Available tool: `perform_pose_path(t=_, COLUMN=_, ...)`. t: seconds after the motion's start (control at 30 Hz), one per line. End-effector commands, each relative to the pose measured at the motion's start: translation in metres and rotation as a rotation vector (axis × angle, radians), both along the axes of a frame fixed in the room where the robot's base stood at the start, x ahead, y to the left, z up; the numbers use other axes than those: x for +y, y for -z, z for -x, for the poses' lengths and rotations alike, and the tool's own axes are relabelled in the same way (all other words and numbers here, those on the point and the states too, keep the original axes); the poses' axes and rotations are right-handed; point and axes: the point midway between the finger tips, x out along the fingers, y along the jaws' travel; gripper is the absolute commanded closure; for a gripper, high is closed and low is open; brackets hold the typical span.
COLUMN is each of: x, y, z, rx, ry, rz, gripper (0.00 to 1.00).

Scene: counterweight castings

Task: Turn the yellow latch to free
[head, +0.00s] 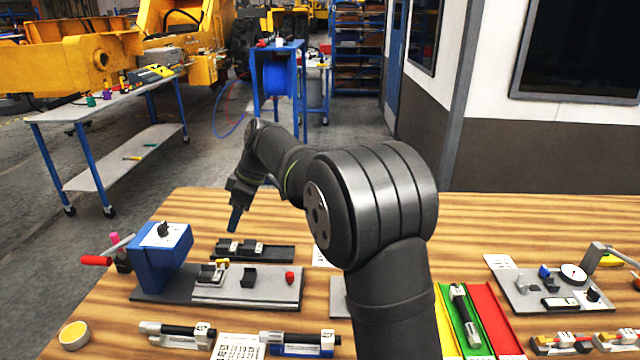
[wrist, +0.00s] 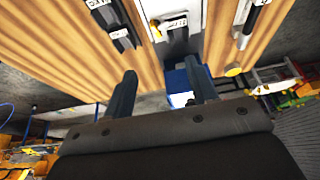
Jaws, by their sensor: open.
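A small yellow latch (head: 222,262) sits on the fixture, beside a grey and black clamped part on the light grey plate (head: 283,287). In the wrist view the yellow latch (wrist: 157,31) shows small at the top, beyond my fingertips; its exact turn angle is too small to tell. My gripper (head: 234,222) points down above the table, behind the fixture and apart from it. In the wrist view my gripper (wrist: 162,80) is open, with nothing between its two fingers. The fixture's blue block (head: 160,260) shows partly behind one finger in the wrist view.
A red crank handle (head: 97,261) sticks out left of the blue block. A red knob (head: 290,277) stands on the plate's right. A black rack (head: 270,254) lies behind, castings (head: 178,335) in front, a yellow bowl (head: 74,335) at front left. Coloured trays (head: 497,330) lie right.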

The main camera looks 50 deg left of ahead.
Motion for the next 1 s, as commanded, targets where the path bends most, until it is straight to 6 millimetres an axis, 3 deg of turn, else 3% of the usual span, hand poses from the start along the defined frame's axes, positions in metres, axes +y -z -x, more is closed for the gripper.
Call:
perform_pose_path(t=0.33, x=0.019, y=0.066, z=0.020, rx=0.001, ry=0.002, rz=0.004, gripper=0.47)
perform_pose_path(t=0.83, x=-0.009, y=-0.031, z=-0.010, rx=-0.002, ry=0.005, rz=-0.005, gripper=0.47)
perform_pose_path(t=1.0, x=-0.023, y=-0.035, z=-0.042, rx=-0.011, ry=0.093, rz=-0.005, gripper=0.47)
